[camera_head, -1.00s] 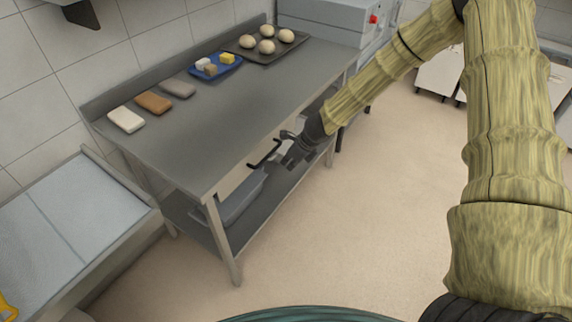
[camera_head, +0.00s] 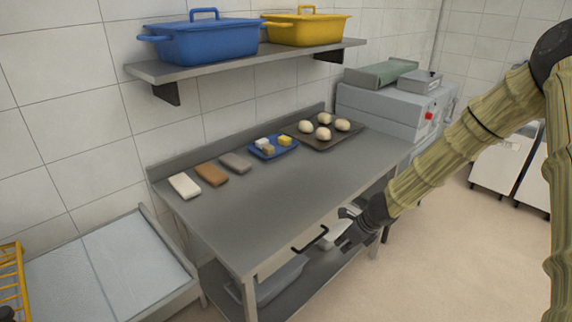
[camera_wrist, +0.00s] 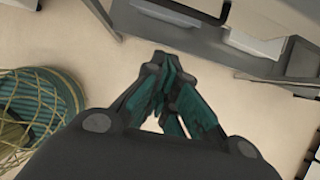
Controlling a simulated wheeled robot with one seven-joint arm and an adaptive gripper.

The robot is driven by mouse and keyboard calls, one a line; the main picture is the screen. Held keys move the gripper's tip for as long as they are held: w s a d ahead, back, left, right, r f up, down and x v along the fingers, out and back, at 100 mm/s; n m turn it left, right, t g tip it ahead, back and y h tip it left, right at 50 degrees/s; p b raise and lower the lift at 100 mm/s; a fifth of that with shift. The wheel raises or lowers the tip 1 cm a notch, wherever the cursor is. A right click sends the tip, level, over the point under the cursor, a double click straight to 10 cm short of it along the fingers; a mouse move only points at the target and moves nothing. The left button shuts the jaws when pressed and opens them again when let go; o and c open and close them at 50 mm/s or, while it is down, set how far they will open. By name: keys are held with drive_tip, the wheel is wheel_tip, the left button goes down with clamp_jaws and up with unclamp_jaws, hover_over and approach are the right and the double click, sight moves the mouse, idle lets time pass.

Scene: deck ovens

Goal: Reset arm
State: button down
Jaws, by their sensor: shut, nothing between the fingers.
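My gripper (camera_head: 347,240) is at the front edge of the steel table (camera_head: 290,207), a little below its top. In the wrist view my gripper (camera_wrist: 168,60) points down over the pale floor, its dark fingers with teal pads drawn together and nothing held between them. My arm reaches in from the right in the head view.
On the table are a baking tray (camera_head: 350,137) with several dough balls, a small blue tray (camera_head: 262,154) and three blocks. A wall shelf (camera_head: 190,70) holds a blue pot (camera_head: 205,40) and a yellow pot (camera_head: 308,28). Floor (camera_head: 430,260) at right is clear.

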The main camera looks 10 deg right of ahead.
drive_tip(key=s+a+f+n+g+h, duration=0.1)
drive_tip(key=s+f+n+g+h, duration=0.1)
drive_tip(key=s+f+n, duration=0.75)
drive_tip(key=s+a+f+n+g+h, duration=0.15)
drive_tip(key=s+f+n, duration=0.45)
drive_tip(key=s, duration=0.6)
drive_tip(key=s+a+f+n, duration=0.2)
drive_tip(key=s+n, duration=0.4)
drive_tip(key=s, duration=0.3)
drive_tip(key=s+a+f+n, duration=0.3)
drive_tip(key=s+n, duration=0.4)
drive_tip(key=s, duration=0.3)
drive_tip(key=shift+s+a+f+g, duration=0.15)
drive_tip(key=shift+a+f+g, duration=0.05)
drive_tip(key=shift+f+g, duration=0.15)
drive_tip(key=shift+y, duration=0.25)
